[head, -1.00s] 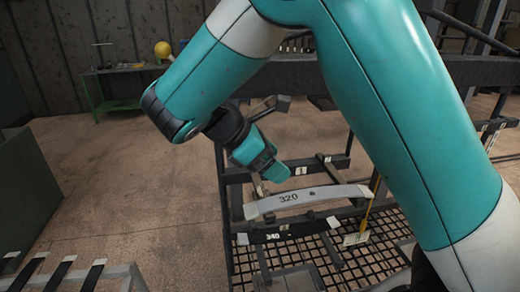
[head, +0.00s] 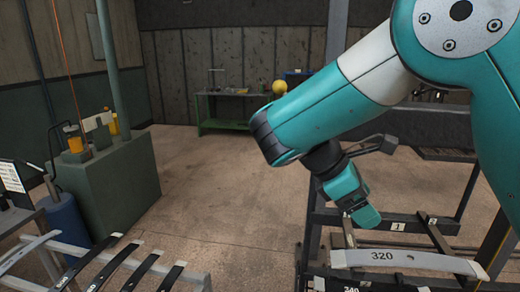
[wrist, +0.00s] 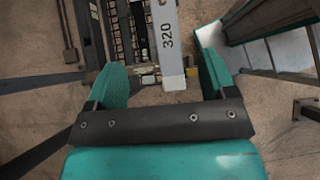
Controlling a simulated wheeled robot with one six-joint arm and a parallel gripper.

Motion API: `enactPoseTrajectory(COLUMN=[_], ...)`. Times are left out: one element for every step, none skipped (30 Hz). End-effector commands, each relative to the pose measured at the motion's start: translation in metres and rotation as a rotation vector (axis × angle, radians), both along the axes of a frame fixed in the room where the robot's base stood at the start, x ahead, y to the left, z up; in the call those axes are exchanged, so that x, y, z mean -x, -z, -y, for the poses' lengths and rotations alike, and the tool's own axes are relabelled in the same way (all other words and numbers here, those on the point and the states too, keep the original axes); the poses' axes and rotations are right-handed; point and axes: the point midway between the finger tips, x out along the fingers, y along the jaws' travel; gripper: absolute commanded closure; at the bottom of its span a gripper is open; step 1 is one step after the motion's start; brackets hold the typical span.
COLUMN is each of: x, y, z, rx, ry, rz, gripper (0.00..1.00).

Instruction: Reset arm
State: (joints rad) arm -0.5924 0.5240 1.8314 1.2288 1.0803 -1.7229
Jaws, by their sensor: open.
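My teal arm crosses the right side of the head view, bent at the elbow. My gripper (head: 362,208) hangs at its end, above the dark metal rack at the lower right. In the wrist view my gripper (wrist: 165,88) has its two teal fingers wide apart. A pale spring leaf marked 320 (head: 400,260) lies on the rack below the gripper. It also shows in the wrist view (wrist: 167,45), between and beyond the fingers, with nothing gripped.
A lighter rack with several dark curved leaves (head: 118,264) stands at the lower left. A green cabinet (head: 128,185) and a blue drum (head: 66,218) are at the left. A green table (head: 237,124) stands at the back wall. The middle floor is clear.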

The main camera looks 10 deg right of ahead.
Motion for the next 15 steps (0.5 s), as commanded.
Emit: enactPoseTrajectory(x=[0.001,0.002,0.004,0.007,0.011,0.017,0.023,0.03,0.04,0.05,0.06,0.073,0.084,0.096,0.111], y=[0.009,0.014,0.022,0.028,0.035,0.044,0.051,0.058,0.066,0.072,0.078,0.084,0.088,0.092,0.096], z=[0.005,0.008,0.011,0.012,0.012,0.011,0.009,0.006,0.001,-0.004,-0.01,-0.019,-0.025,-0.033,-0.042], rx=[-0.029,-0.053,-0.092,-0.129,-0.169,-0.23,-0.276,-0.326,-0.395,-0.446,-0.5,-0.572,-0.623,-0.674,-0.733], ry=[0.009,0.016,0.031,0.043,0.061,0.089,0.114,0.143,0.184,0.22,0.256,0.31,0.351,0.393,0.447], rz=[0.033,0.059,0.099,0.133,0.165,0.211,0.243,0.27,0.306,0.327,0.345,0.366,0.374,0.38,0.38], gripper=[0.22,0.22,0.22,0.22,0.22,0.22,0.22,0.22,0.22,0.22,0.22,0.22,0.22,0.22,0.22])
